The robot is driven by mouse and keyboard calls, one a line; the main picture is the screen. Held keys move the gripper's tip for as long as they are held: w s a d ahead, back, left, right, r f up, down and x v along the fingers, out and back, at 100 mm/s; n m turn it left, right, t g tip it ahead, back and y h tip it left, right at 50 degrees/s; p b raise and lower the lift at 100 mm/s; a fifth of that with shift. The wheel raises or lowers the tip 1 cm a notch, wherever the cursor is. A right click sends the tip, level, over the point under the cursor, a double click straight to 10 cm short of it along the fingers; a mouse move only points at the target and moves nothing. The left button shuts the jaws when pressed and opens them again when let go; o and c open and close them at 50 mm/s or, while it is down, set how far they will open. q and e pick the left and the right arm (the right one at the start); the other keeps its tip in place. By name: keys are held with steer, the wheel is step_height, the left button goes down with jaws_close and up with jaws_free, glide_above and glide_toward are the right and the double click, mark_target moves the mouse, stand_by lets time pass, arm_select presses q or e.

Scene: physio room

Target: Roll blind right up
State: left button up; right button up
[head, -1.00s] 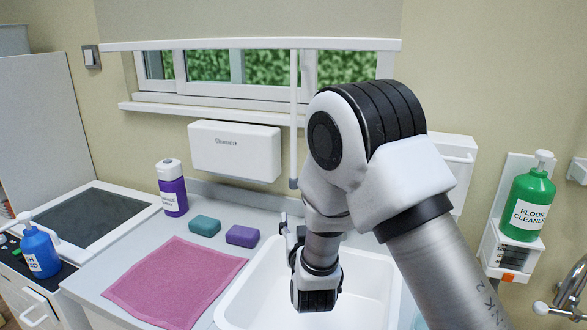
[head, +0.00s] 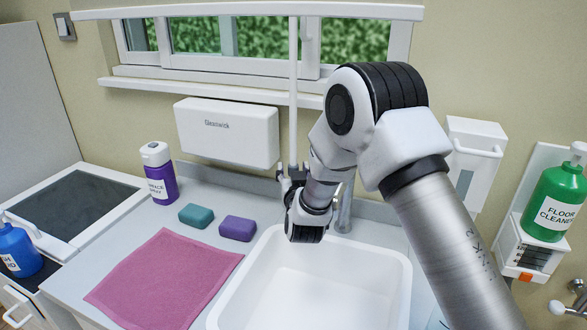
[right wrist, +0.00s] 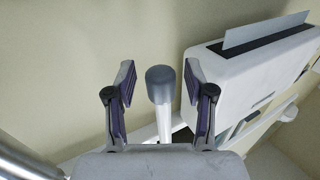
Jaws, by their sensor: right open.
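The blind's white bottom rail (head: 250,11) crosses the top of the head view, with the window glass showing below it. A thin white wand (head: 293,95) hangs down from the blind in front of the window. Its grey end (right wrist: 161,84) shows in the right wrist view between the two fingers of my right gripper (right wrist: 160,80), with a gap on each side. In the head view, my right gripper (head: 287,178) is open at the wand's lower end, partly hidden by my wrist. My left gripper is not in view.
A white dispenser (head: 226,133) is on the wall just left of the wand. Below are a white sink (head: 385,270), two sponges (head: 196,215), a purple bottle (head: 159,175) and a pink cloth (head: 165,280). Another white wall holder (head: 475,150) is right of my arm.

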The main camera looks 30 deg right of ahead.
mark_target(294, 51)
steer(key=shift+s+a+r, duration=0.1)
steer(key=shift+s+r, duration=0.05)
jaws_close()
steer(key=shift+r, duration=0.1)
step_height(294, 51, up, 29)
steer(key=p, duration=1.4)
jaws_free()
steer(key=shift+f, duration=0.2)
